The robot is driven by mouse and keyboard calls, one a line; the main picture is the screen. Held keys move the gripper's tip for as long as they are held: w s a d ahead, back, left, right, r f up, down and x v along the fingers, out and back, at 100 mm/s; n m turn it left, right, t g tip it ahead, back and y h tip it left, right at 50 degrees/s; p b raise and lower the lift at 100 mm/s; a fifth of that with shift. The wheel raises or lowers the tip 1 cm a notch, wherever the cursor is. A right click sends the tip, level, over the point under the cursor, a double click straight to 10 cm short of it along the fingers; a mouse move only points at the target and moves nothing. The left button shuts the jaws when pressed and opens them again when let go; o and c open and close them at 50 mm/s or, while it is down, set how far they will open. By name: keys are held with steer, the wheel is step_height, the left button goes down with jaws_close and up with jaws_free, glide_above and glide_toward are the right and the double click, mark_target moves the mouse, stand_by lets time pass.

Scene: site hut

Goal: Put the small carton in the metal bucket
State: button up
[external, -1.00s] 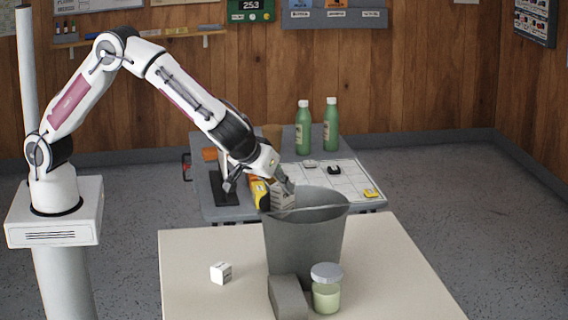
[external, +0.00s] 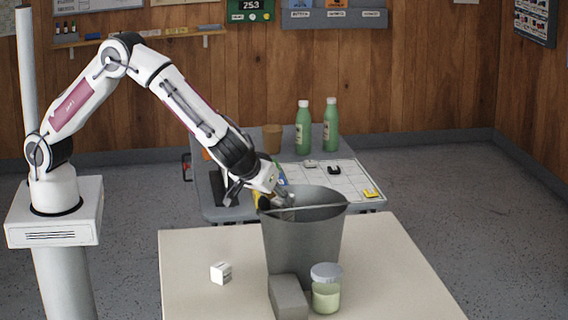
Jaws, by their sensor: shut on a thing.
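The metal bucket (external: 305,245) is grey and stands upright on the pale front table, its mouth open upward and its thin handle lying across the rim. My gripper (external: 284,202) is at the left part of the bucket's mouth, pointing down and right, with its fingertips partly hidden by the rim. It is shut on the small carton, a pale box seen in the earlier view. The carton is now hidden behind the rim and the fingers, so I cannot tell how deep it sits.
A small white cube with dark marks (external: 221,272) lies left on the front table (external: 400,285). A grey block (external: 288,297) and a lidded jar (external: 326,290) stand close before the bucket. Behind, a desk holds green bottles (external: 303,128) and a white board (external: 345,180).

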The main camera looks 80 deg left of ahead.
steer(key=shift+f, duration=0.2)
steer(key=o, duration=1.1)
steer(key=shift+r, duration=0.1)
steer(key=shift+r, duration=0.2)
steer(key=v, duration=1.2)
